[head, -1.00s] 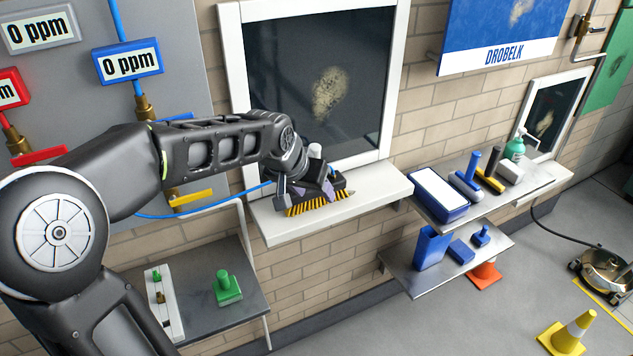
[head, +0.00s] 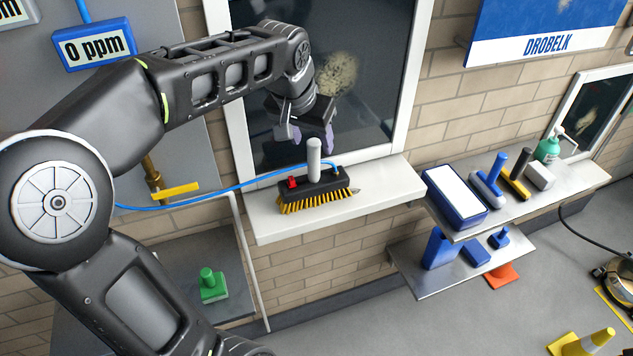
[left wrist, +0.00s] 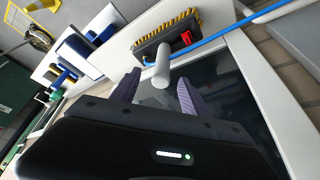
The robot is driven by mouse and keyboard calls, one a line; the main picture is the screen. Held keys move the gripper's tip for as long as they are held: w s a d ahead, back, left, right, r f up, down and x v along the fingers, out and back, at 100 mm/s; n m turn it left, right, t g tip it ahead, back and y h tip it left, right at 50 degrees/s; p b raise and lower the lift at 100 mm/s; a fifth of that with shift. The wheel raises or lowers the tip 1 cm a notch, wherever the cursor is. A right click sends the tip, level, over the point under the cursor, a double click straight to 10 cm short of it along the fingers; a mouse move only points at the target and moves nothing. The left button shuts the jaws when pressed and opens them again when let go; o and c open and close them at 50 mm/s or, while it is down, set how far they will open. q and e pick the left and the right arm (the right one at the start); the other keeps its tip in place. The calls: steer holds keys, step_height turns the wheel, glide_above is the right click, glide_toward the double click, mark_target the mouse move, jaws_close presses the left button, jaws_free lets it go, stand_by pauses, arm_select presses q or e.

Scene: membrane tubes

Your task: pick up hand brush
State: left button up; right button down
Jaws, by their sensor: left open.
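The hand brush (head: 314,189) has a black body, yellow bristles, a red fitting and an upright light grey handle. It rests bristles down on the white window sill (head: 385,190), and a blue hose runs to it. My left gripper (head: 314,140) is open and empty, above and behind the handle, in front of the window. In the left wrist view the brush (left wrist: 165,38) lies beyond the two purple fingers (left wrist: 157,90). The handle points toward the gap between the fingers. I cannot tell whether a finger touches it. My right gripper is not in view.
A steel shelf (head: 560,190) at the right holds a blue tray (head: 455,193), blue and yellow-black tools and a green bottle (head: 548,149). A lower shelf (head: 430,280) holds blue items. A green stamp-like tool (head: 212,285) stands on the lower left shelf.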

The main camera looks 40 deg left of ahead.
mark_target(312, 145)
arm_select(q)
steer(key=shift+x, duration=1.35)
steer(key=shift+w+a+f+p, duration=0.1)
steer(key=shift+w+f+p, duration=0.05)
steer(key=shift+f+p, duration=0.3)
steer(key=p+x, duration=0.1)
steer(key=x, duration=0.3)
steer(key=shift+w+a+f, duration=0.1)
steer(key=shift+c, duration=0.5)
jaws_close()
